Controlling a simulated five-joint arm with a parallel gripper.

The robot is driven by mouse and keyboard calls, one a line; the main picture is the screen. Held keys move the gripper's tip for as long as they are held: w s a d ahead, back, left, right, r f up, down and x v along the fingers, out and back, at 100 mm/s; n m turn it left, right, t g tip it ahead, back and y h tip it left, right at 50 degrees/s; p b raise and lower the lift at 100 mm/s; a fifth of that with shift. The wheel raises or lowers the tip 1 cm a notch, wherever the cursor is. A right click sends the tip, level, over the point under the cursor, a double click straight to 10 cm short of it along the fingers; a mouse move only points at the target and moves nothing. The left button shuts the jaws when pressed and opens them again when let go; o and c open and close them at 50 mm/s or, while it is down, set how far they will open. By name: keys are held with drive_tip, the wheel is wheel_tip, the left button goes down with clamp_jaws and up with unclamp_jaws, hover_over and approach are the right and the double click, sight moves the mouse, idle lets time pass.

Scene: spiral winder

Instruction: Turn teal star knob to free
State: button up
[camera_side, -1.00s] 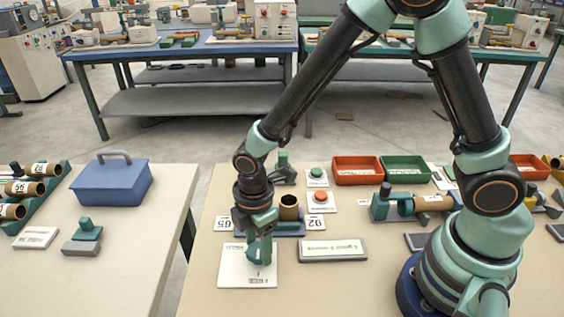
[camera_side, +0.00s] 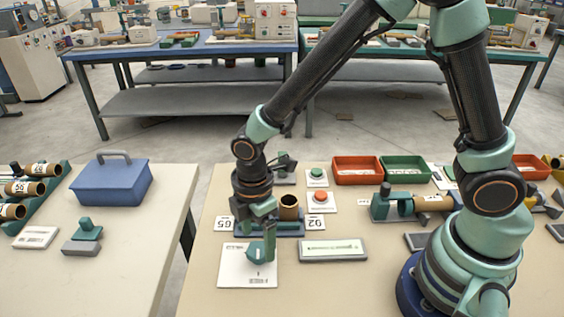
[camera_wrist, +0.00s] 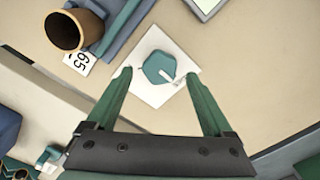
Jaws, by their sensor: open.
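The teal star knob (camera_side: 257,254) sits on a white card (camera_side: 235,275) near the front of the bench. In the wrist view the knob (camera_wrist: 158,66) shows from above, with a white pointer mark toward the lower right of the picture. My gripper (camera_side: 262,240) hangs over the knob in the side view. In the wrist view my gripper (camera_wrist: 157,74) is open, one finger to each side of the knob, with gaps visible between fingers and knob. Contact cannot be seen. Print on the card is too small to read.
Behind the knob stands a blue-green fixture with a brown tube (camera_side: 289,207) and cards marked 65 and 02. A framed label plate (camera_side: 333,250) lies to the right. A red button (camera_side: 320,196) and a green button (camera_side: 317,173) are farther back. Bench in front is clear.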

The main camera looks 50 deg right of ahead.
sight(258, 249)
wheel_tip(258, 249, up, 10)
drive_tip(key=shift+f, duration=0.25)
drive_tip(key=s+d+r+m+t, duration=0.2)
drive_tip(key=d+r+m, duration=0.3)
drive_tip(key=d+m, duration=0.3)
drive_tip(key=s+d+r+m+t, duration=0.1)
drive_tip(key=d+r+m+t, duration=0.2)
drive_tip(key=d+r+m, duration=0.2)
drive_tip(key=d+m, duration=0.3)
drive_tip(key=d, duration=0.1)
drive_tip(key=shift+s+d+r+t, duration=0.15)
drive_tip(key=shift+s+r+t, duration=0.15)
drive_tip(key=shift+s+r, duration=0.05)
